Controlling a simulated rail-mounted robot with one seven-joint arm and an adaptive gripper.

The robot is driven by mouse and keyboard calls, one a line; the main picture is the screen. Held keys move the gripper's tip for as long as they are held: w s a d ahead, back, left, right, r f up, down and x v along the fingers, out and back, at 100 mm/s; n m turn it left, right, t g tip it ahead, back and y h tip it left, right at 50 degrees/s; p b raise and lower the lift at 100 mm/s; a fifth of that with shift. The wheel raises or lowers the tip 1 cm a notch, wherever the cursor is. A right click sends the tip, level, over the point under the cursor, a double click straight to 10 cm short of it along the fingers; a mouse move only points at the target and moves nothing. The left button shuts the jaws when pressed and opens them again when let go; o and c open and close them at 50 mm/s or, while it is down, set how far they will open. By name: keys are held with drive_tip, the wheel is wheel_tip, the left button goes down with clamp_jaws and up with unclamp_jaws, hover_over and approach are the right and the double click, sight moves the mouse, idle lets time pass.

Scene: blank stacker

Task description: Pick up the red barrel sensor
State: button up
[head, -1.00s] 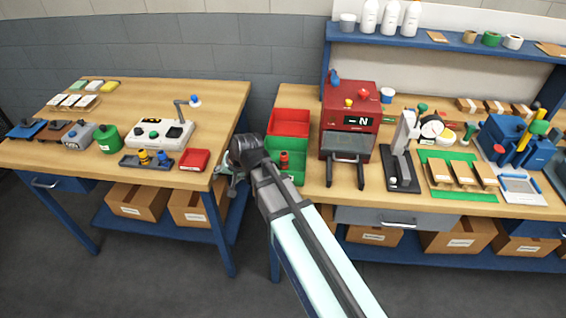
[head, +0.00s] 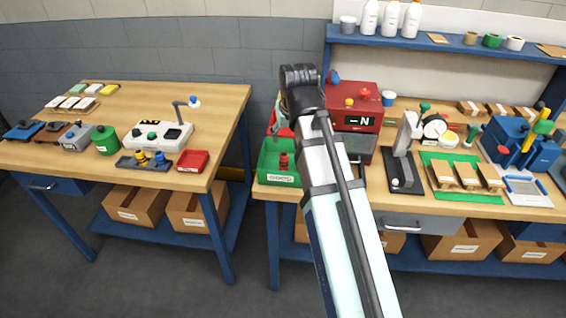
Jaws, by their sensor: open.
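The red barrel sensor (head: 284,162) appears as a small upright red cylinder with a dark band, standing inside the green bin (head: 264,172) at the front left of the right bench. My gripper (head: 281,127) hangs below the dark wrist, over the red bin area behind the green bin. It is beyond and above the red sensor, apart from it, and seems empty. The wrist and arm hide much of the gripper and most of the red bin.
A red machine (head: 357,105) stands just right of my wrist, partly behind my arm. A grey stand (head: 405,160) is farther right. A gap separates the benches.

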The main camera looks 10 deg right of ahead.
sight(284, 155)
drive_tip(key=p+x, duration=0.1)
drive_tip(key=x, duration=0.9)
drive_tip(key=shift+w+f, duration=0.15)
drive_tip(key=shift+w, duration=0.05)
drive_tip(key=shift+p+x, duration=0.95)
drive_tip(key=shift+x, duration=1.05)
drive_tip(key=shift+w+d+f, duration=0.15)
drive_tip(key=shift+w+f, duration=0.25)
drive_tip(key=shift+f, duration=0.15)
clamp_jaws()
